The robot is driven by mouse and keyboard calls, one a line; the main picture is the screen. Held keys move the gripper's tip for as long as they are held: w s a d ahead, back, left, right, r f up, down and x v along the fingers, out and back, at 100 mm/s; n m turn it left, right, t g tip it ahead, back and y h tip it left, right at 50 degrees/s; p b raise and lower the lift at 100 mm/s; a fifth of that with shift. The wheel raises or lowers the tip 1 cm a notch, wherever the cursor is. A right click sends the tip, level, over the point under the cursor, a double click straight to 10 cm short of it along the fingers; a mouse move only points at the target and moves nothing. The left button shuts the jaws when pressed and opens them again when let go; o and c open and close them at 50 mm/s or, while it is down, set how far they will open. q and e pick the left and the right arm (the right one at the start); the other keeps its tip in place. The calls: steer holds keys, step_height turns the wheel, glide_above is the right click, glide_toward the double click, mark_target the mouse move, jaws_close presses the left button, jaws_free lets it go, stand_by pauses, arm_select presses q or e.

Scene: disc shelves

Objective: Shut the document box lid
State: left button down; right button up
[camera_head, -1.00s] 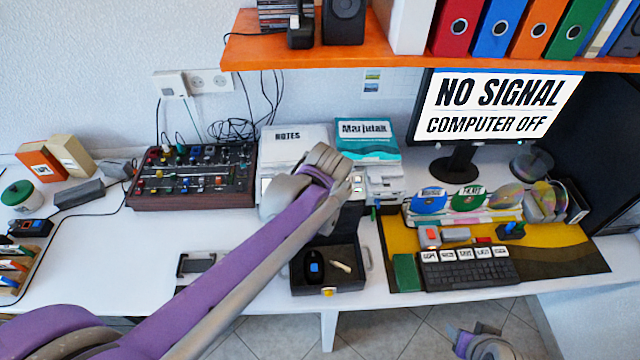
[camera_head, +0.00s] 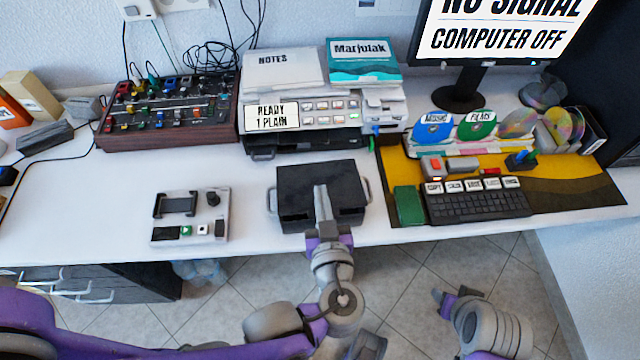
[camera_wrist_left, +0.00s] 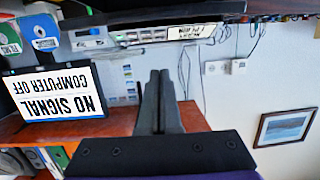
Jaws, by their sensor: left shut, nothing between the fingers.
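The document box (camera_head: 292,226) is black and stands near the front edge of the white desk. Its dark flat lid (camera_head: 322,176) lies down over the top, and the inside is hidden. Whether a thin gap is left at the front cannot be told. My left gripper (camera_head: 321,190) is shut and empty, with its fingertips over the front middle of the lid, touching or just above it. Its closed fingers also show in the left wrist view (camera_wrist_left: 157,78). My right gripper (camera_head: 442,297) is low at the right, beyond the desk's front edge; its jaws are unclear.
A printer (camera_head: 300,116) with papers on top stands behind the box. A grey control panel (camera_head: 190,216) lies to the left, a mixer (camera_head: 168,125) behind it. A green block (camera_head: 408,205) and a keyboard (camera_head: 477,205) are to the right.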

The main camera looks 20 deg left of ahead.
arm_select(q)
steer(key=shift+s+d+f+t+y+b, duration=0.25)
steer(key=shift+s+f+t+b, duration=0.25)
steer(key=shift+f+b, duration=1.15)
steer(key=shift+s+d+f+t+y+b, duration=0.2)
steer(key=shift+s+d+f+t+b, duration=0.2)
steer(key=shift+f+b, duration=1.25)
steer(key=shift+s+d+f+t+y+b, duration=0.2)
steer(key=shift+s+f+t+b, duration=0.3)
steer(key=shift+f+b, duration=1.15)
arm_select(e)
step_height(320, 180, down, 14)
steer(key=shift+w, duration=0.4)
arm_select(q)
steer(key=shift+s+r, duration=0.1)
arm_select(e)
steer(key=shift+s, duration=0.1)
